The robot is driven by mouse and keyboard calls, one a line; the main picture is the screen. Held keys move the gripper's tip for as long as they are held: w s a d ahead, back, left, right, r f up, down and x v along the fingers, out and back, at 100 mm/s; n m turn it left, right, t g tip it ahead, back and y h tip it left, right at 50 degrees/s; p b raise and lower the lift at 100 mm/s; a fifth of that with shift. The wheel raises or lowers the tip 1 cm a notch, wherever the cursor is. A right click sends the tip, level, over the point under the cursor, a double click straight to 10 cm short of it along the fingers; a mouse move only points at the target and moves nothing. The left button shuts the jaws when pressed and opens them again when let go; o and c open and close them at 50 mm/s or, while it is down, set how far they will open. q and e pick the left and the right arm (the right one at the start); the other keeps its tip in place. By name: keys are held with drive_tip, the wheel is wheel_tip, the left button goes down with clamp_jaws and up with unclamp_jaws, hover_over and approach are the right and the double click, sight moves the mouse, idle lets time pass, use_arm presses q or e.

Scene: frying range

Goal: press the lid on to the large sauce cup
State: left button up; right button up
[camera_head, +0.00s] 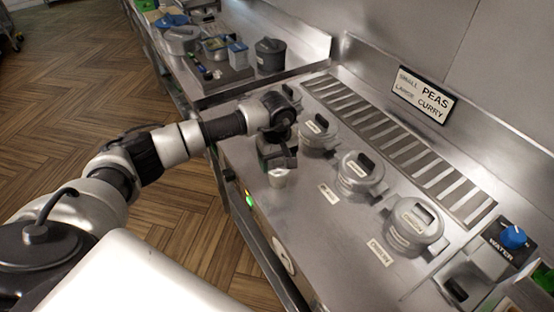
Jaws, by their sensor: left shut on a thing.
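A small white sauce cup (278,179) shows near the front edge of the steel counter, directly under my left gripper (279,163). The gripper points down and its dark fingers are at the cup's rim. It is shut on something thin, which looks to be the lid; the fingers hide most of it. I cannot tell whether the lid touches the cup all round. My right gripper is not in view.
Several lidded steel pots (360,172) with labels are set in the counter to the right. A slotted vent (400,140) and a sign (422,94) are behind them. A dark lidded pot (270,55) stands on the far counter. A blue-knobbed water unit (512,238) is at the right.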

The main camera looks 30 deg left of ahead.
use_arm(q)
drive_tip(key=shift+b, duration=0.35)
idle(0.6)
drive_tip(key=o, duration=1)
drive_tip(key=shift+c, duration=0.2)
drive_tip(key=shift+r+p, duration=1.65)
drive_tip(key=shift+r, duration=1.85)
clamp_jaws()
